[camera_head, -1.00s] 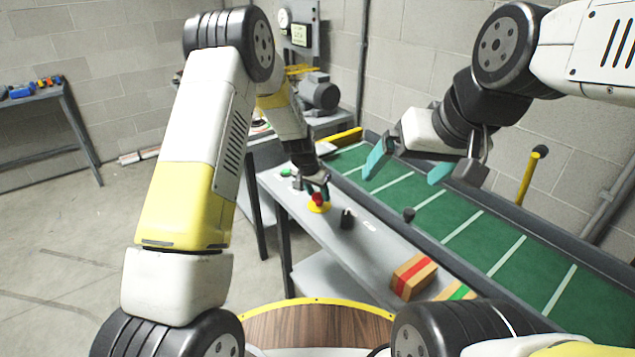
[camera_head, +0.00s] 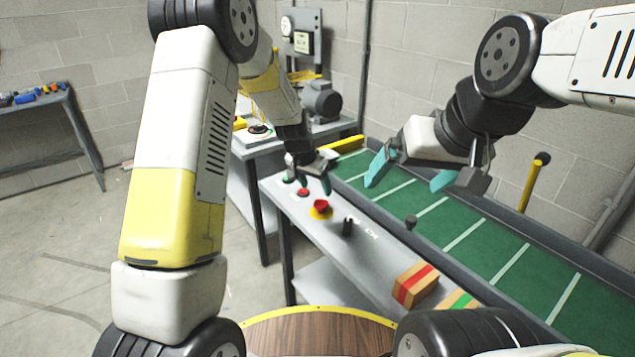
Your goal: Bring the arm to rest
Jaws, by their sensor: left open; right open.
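My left arm (camera_head: 173,150) rises at the left and bends over toward the bench. My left gripper (camera_head: 318,181) is open and empty, above the far end of the grey control bench (camera_head: 376,258), with its fingertips clear of the red mushroom button (camera_head: 320,206). My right arm (camera_head: 585,60) comes in from the upper right. My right gripper (camera_head: 408,176) is open and empty above the green conveyor belt (camera_head: 480,235), its teal fingertips pointing down and left.
A box with a red stripe (camera_head: 415,285) and one with a green stripe (camera_head: 459,302) lie at the bench's near end. A black knob (camera_head: 347,227) stands on the bench. A motor (camera_head: 321,100) sits on a back table. The left floor (camera_head: 60,240) is clear.

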